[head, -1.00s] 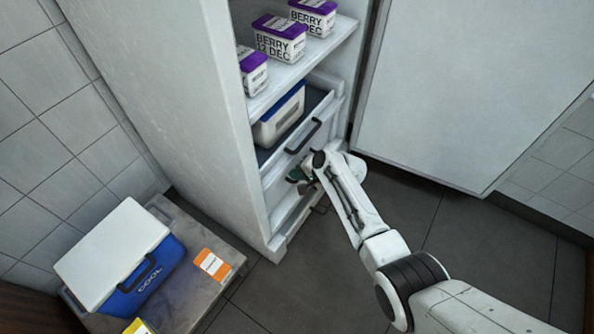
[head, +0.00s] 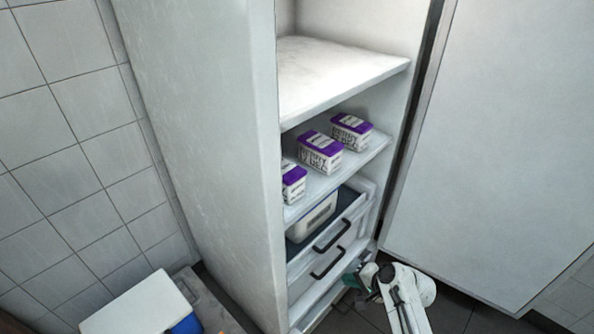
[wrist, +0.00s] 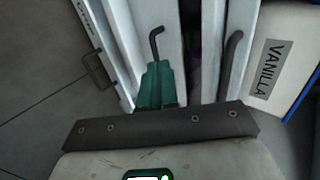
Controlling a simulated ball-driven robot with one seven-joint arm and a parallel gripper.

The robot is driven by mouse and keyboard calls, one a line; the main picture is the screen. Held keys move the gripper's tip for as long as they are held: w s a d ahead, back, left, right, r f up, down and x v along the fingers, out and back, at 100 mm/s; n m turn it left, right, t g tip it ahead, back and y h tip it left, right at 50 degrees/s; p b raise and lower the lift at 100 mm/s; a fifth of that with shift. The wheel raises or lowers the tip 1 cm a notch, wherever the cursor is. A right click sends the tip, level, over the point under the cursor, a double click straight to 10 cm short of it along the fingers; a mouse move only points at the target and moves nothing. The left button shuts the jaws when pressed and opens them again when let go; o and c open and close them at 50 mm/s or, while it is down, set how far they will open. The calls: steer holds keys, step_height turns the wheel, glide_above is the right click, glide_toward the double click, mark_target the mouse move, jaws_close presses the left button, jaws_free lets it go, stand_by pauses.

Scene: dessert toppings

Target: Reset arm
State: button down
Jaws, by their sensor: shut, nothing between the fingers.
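My gripper (head: 361,276) is low in front of the freezer's drawers, at the bottom of the head view. In the wrist view its green fingers (wrist: 155,86) are together, with nothing between them. A dark drawer handle (wrist: 156,43) shows just beyond the fingertips; I cannot tell whether they touch it. The top drawer (head: 352,209) is pulled out and holds a white tub (head: 314,218). The tub's label reads VANILLA in the wrist view (wrist: 268,70). The drawer below has a dark handle (head: 328,263).
Purple-lidded tubs (head: 320,150) stand on the shelf (head: 312,185) above the drawers. The freezer door (head: 480,160) is open at the right. A white-lidded cool box (head: 140,306) is at lower left. Floor (head: 455,305) shows right of the arm.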

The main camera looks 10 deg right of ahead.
steer(key=s+d+r+n+g+h, duration=0.2)
steer(key=s+r+n, duration=0.1)
steer(key=s, duration=0.9)
steer(key=s+d+r+n+g+h, duration=0.1)
steer(key=s+r+n+g+h, duration=0.2)
steer(key=s, duration=0.9)
steer(key=s+d+r+n+g+h, duration=0.1)
steer(key=s+d+r+n, duration=0.2)
steer(key=s, duration=0.9)
step_height(320, 180, up, 24)
steer(key=a+n+p, duration=0.1)
steer(key=p, duration=2.3)
steer(key=shift+s, duration=0.25)
steer(key=c, duration=1.8)
jaws_free()
